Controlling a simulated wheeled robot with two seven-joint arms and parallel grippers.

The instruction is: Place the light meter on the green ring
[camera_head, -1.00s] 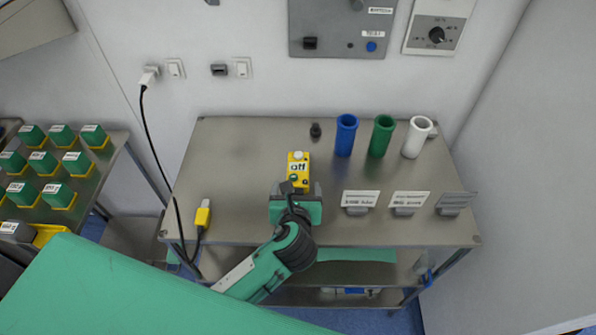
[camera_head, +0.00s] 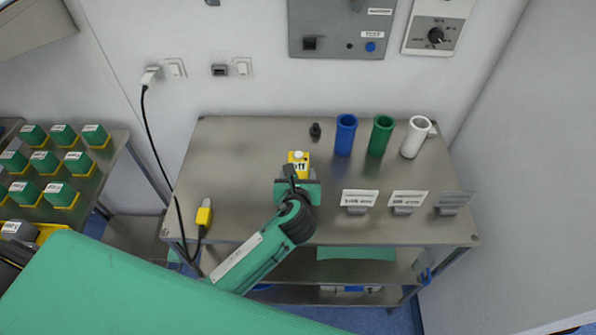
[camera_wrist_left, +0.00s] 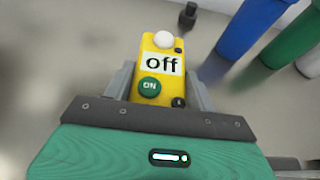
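The light meter is a yellow box (camera_head: 298,159) with a white dome, an "off" label and a green ON button. It stands on the metal table; in the wrist view it (camera_wrist_left: 160,68) fills the space between my fingers. My left gripper (camera_head: 299,175) is over its near part. Its grey fingers (camera_wrist_left: 160,88) lie along both sides of the box, with no clear gap, so it looks shut on the meter. I cannot make out a separate green ring on the table. My right gripper is not in view.
Blue (camera_head: 345,135), green (camera_head: 380,136) and white (camera_head: 415,137) tubes stand at the back right. Several label holders (camera_head: 360,198) line the front right. A small black knob (camera_head: 315,131) stands behind the meter. The table's back left is clear.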

